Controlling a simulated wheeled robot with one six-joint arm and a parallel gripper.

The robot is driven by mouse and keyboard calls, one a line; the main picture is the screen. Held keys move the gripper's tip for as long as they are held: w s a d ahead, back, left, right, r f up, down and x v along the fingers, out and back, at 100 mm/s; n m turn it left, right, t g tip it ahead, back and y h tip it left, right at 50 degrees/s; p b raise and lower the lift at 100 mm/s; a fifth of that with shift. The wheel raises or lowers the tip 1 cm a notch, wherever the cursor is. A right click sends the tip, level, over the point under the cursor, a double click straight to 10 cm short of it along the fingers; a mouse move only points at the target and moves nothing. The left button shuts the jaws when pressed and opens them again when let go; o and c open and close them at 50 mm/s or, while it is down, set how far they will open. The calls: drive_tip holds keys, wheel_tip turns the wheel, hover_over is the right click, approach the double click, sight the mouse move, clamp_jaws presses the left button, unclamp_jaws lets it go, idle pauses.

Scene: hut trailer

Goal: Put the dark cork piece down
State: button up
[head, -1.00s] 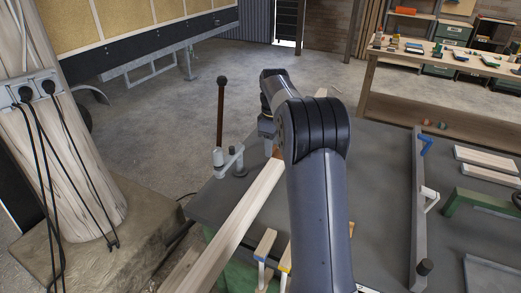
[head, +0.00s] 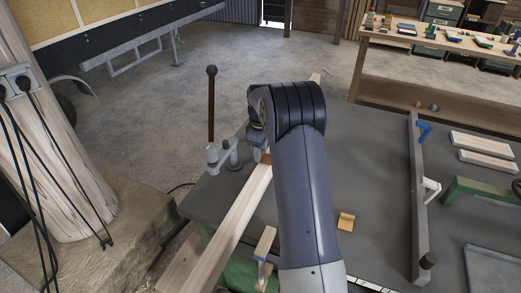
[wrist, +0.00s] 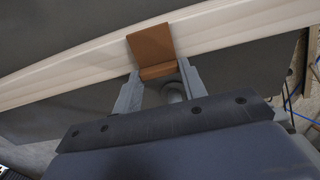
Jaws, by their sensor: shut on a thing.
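The dark cork piece (wrist: 152,45) is a brown, angled block with a flat plate and a thicker lower edge. It sits between the fingertips of my gripper (wrist: 158,72), which is shut on it. In the wrist view, the plate lies in front of a long pale wooden beam (wrist: 75,74); I cannot tell whether it touches it. In the head view, a small bit of the cork piece (head: 266,158) shows at the beam (head: 238,214). My arm hides most of my gripper there.
A lighter cork-coloured piece (head: 345,221) lies on the grey tabletop (head: 375,180) right of my arm. A metal clamp with an upright dark handle (head: 211,105) stands left of my gripper. A long grey bar clamp (head: 417,205) lies to the right. Bare tabletop lies between.

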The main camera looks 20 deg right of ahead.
drive_tip(key=shift+f, duration=0.2)
drive_tip(key=o, duration=0.9)
drive_tip(key=shift+o, duration=0.2)
wheel_tip(320, 180, up, 12)
drive_tip(key=shift+r, duration=0.2)
